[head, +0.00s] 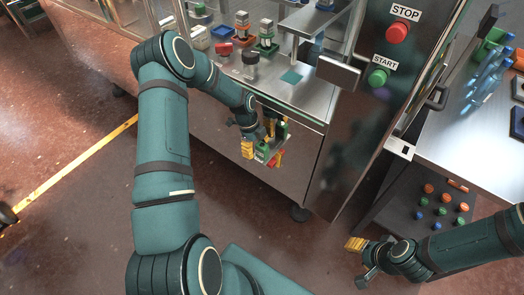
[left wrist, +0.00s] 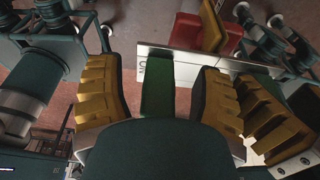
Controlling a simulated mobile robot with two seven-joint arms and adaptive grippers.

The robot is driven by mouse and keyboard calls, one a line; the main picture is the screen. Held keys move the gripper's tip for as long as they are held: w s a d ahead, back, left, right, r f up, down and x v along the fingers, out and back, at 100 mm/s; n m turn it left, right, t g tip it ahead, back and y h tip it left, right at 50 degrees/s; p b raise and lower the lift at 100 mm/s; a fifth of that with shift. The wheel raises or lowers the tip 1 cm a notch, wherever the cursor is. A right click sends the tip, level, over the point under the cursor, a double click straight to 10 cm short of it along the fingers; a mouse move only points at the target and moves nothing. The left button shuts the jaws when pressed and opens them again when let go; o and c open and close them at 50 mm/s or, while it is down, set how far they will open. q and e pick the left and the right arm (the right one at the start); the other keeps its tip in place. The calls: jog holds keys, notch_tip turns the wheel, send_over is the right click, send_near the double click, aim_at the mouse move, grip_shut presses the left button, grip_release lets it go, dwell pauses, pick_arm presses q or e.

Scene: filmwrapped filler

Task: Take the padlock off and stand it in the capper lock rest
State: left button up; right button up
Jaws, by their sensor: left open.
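My left gripper (head: 262,146) is at the front face of the steel machine, with its yellow pads apart; it also shows in the left wrist view (left wrist: 170,92). Between the pads is a green block (left wrist: 157,82), probably the padlock; no shackle can be made out. It sits in front of a pale metal plate (left wrist: 190,67) bearing a red and yellow part (left wrist: 185,30). I cannot tell whether the pads touch the green block. My right gripper (head: 355,244) is low at the right, its jaw gap unclear. I cannot tell which thing is the lock rest.
The machine's deck carries a teal square (head: 291,77), a black round piece (head: 250,59) and a red block (head: 224,49). START (head: 378,78) and STOP (head: 397,33) buttons are on the post. A steel table (head: 470,145) stands right.

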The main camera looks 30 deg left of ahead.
aim_at(263, 153)
pick_arm(q)
jog(key=d, duration=0.3)
jog(key=shift+s+f, duration=0.15)
jog(key=shift+f, duration=0.4)
grip_shut()
